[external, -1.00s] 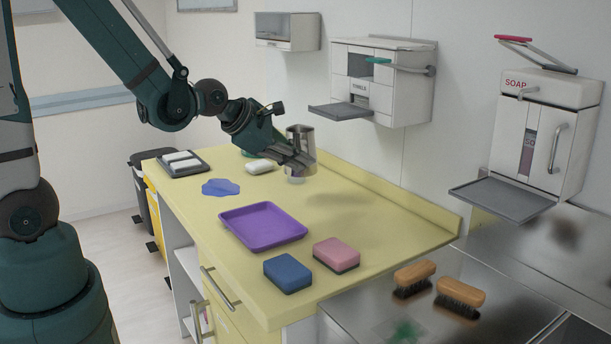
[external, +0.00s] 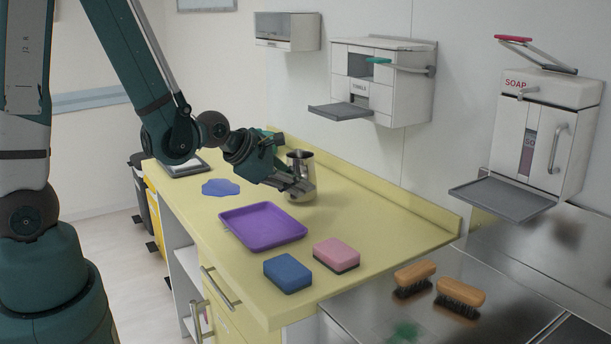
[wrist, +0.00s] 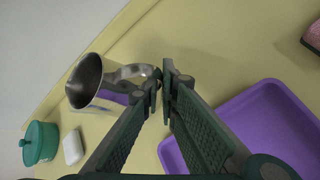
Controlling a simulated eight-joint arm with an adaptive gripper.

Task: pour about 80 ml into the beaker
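A shiny metal jug (external: 301,162) stands roughly upright over the counter, low down near its right side. The jug also shows in the wrist view (wrist: 88,82), mouth toward the camera and handle toward the fingers. My gripper (external: 303,188) reaches it from the left. In the wrist view my fingertips (wrist: 161,80) are close together at the end of the handle and look shut on it. Whether the jug's base touches the counter is hard to tell. I cannot make out a separate beaker. The level inside the jug is not visible.
A purple tray (external: 227,232) lies close in front of the jug. Blue (external: 288,271) and pink (external: 337,255) sponges lie nearer. A blue patch (external: 220,187) is at left. A green lidded pot (wrist: 39,142) and a white block (wrist: 73,147) stand beyond.

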